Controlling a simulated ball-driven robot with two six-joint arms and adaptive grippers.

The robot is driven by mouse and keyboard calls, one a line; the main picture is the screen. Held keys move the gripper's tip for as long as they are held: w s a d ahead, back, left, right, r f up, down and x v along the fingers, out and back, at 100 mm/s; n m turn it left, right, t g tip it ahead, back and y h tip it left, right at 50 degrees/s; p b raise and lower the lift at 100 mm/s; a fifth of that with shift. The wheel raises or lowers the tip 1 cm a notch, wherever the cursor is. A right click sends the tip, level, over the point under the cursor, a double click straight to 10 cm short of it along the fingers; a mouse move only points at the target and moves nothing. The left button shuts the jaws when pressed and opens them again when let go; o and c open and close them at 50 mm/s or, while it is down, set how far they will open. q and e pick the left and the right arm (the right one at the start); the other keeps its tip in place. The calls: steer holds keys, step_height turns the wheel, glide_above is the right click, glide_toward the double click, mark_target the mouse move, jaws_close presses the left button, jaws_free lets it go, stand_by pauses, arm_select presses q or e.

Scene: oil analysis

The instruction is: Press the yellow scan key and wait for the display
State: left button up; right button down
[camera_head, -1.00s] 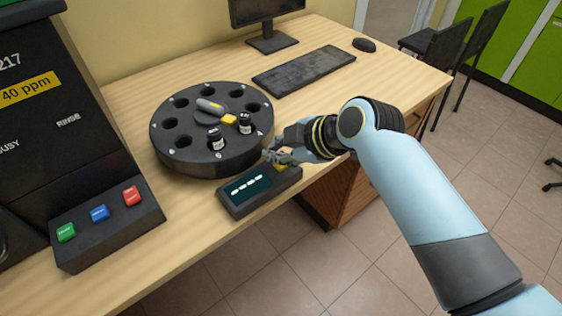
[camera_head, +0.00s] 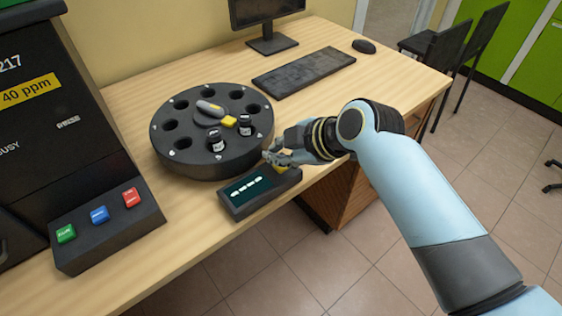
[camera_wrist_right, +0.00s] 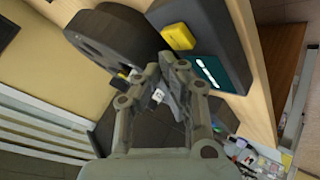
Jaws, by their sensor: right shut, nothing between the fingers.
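The scan unit (camera_head: 231,207) is a dark box near the front edge of the desk, with a small display (camera_head: 248,189) showing a row of white dashes. Its yellow key (camera_head: 281,169) is partly hidden by my right gripper (camera_head: 270,158) in the head view. In the right wrist view, the yellow key (camera_wrist_right: 178,36) and the lit display (camera_wrist_right: 208,72) show beyond my fingertips (camera_wrist_right: 166,60). The right gripper is shut and empty, close to the key. Whether it touches the key cannot be told. My left gripper is not in view.
A round black carousel (camera_head: 190,165) with two dark vials stands just behind the scan unit. An analyser (camera_head: 100,235) with green, blue and red buttons is at the left. A keyboard (camera_head: 304,71), monitor stand (camera_head: 271,43) and mouse (camera_head: 364,45) lie further back.

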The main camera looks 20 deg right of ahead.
steer(key=shift+f, duration=0.1)
steer(key=shift+f, duration=0.3)
steer(key=shift+f+b, duration=0.4)
steer(key=shift+f, duration=0.15)
stand_by(0.7)
steer(key=shift+r+p, duration=1)
steer(key=shift+p, duration=0.05)
step_height(320, 180, up, 5)
steer(key=p, duration=0.5)
steer(key=shift+f, duration=0.1)
